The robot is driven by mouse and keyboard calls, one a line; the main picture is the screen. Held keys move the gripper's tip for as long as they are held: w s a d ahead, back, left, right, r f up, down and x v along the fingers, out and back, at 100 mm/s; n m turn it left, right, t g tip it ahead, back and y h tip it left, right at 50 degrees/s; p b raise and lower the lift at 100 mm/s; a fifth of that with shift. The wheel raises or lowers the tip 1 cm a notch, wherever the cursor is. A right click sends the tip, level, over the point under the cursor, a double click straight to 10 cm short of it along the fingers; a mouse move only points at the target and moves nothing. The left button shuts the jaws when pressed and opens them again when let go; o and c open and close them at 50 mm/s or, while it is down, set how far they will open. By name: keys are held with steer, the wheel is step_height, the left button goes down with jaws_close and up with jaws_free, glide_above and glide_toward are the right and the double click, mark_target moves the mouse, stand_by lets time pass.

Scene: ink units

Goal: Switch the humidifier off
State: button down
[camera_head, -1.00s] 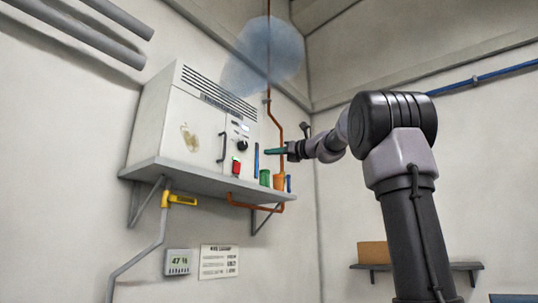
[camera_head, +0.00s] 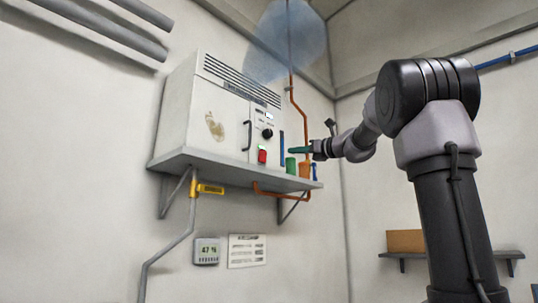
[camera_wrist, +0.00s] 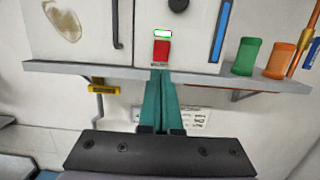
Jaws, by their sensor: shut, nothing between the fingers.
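The humidifier (camera_head: 190,115) is a white box with a top vent on a grey wall shelf, with bluish mist (camera_head: 288,42) above it. Its red switch (camera_head: 262,156) is low on the front panel, and shows in the wrist view (camera_wrist: 161,51) under a lit green indicator (camera_wrist: 162,34). A black knob (camera_head: 267,134) is above them. My gripper (camera_head: 292,150) has green fingers, shut and empty, pointing at the panel. In the wrist view the fingertips (camera_wrist: 160,73) appear just below the red switch; in the head view they are right of it, apparently apart.
The shelf edge (camera_wrist: 100,70) runs below the panel. A blue strip (camera_wrist: 221,30), a green cup (camera_wrist: 246,57) and an orange cup (camera_wrist: 279,61) are right of the switch. A yellow-handled valve (camera_head: 210,189) and a meter reading 47 % (camera_head: 206,251) are below.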

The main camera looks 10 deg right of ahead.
mark_target(263, 153)
steer(key=x, duration=1.3)
